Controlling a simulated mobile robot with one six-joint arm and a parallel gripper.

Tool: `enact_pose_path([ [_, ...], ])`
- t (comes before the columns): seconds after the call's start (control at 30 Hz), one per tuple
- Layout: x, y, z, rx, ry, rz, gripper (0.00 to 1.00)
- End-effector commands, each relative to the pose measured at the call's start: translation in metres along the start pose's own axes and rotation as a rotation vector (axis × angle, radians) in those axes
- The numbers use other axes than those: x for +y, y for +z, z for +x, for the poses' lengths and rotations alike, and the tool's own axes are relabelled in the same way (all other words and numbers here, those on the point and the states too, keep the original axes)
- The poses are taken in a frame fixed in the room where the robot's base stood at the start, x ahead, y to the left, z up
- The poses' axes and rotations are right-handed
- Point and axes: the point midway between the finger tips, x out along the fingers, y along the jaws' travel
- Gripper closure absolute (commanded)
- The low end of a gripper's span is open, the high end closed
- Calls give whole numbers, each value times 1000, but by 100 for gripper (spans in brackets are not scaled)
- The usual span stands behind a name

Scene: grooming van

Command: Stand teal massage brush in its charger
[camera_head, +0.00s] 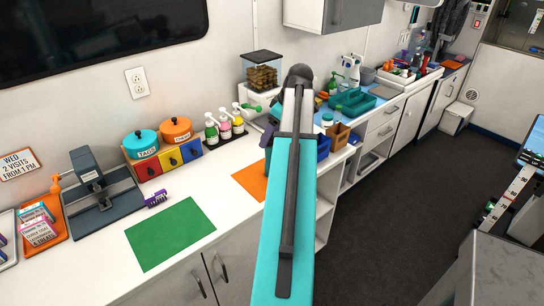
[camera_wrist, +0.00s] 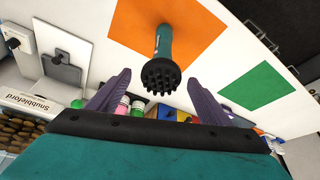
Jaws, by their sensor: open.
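The massage brush (camera_wrist: 163,45) has a teal handle and a round black bristled head. In the wrist view its handle end appears to meet an orange mat (camera_wrist: 185,20), with the bristles toward the camera. My gripper (camera_wrist: 157,97) is open, its purple fingers apart on either side below the head in the picture. The fingers look empty, and I cannot tell the gap in depth to the brush. A dark grey fixture (camera_wrist: 62,70) on a white plate is at the left; I cannot tell whether it is the charger. My arm hides the brush in the head view.
The orange mat (camera_head: 251,179) and a green mat (camera_head: 170,233) lie on the white counter. Pump bottles (camera_head: 224,124), orange and teal pots (camera_head: 176,130) and a kibble bin (camera_head: 263,72) stand along the wall. The front counter by the green mat is mostly clear.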

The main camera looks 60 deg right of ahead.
Motion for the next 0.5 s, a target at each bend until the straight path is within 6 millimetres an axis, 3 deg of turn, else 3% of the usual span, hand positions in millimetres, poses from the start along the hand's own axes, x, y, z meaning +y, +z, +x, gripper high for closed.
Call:
enact_pose_path([
  [0.5, -3, 0, 30, -1, -3, -1, 27],
])
